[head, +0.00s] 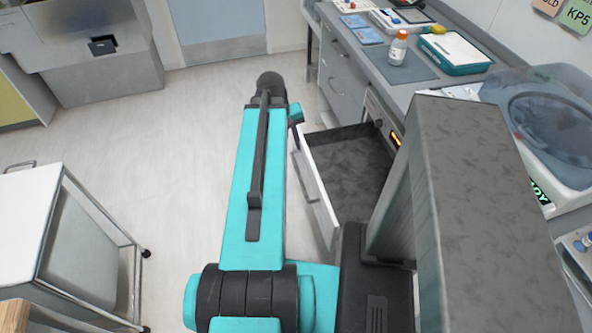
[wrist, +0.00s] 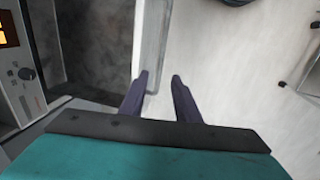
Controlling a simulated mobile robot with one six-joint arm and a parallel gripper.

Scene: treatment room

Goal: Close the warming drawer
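The warming drawer (head: 350,165) stands pulled out from the grey counter unit, with an empty-looking dark mottled inside. Its pale front panel (head: 318,198) faces left in the head view, partly behind my arm. In the wrist view the drawer's dark inside (wrist: 95,45) is at left and its front panel (wrist: 152,40) runs down the middle. My gripper (wrist: 160,76) is open and holds nothing visible. Its left fingertip overlaps the lower part of the front panel in the picture, and the right one is over the floor side. I cannot tell whether they touch. The fingers are not clear in the head view.
A control panel with an orange display (wrist: 8,30) and a knob is beside the drawer. A white trolley (head: 75,240) stands at left. The floor between is clear.

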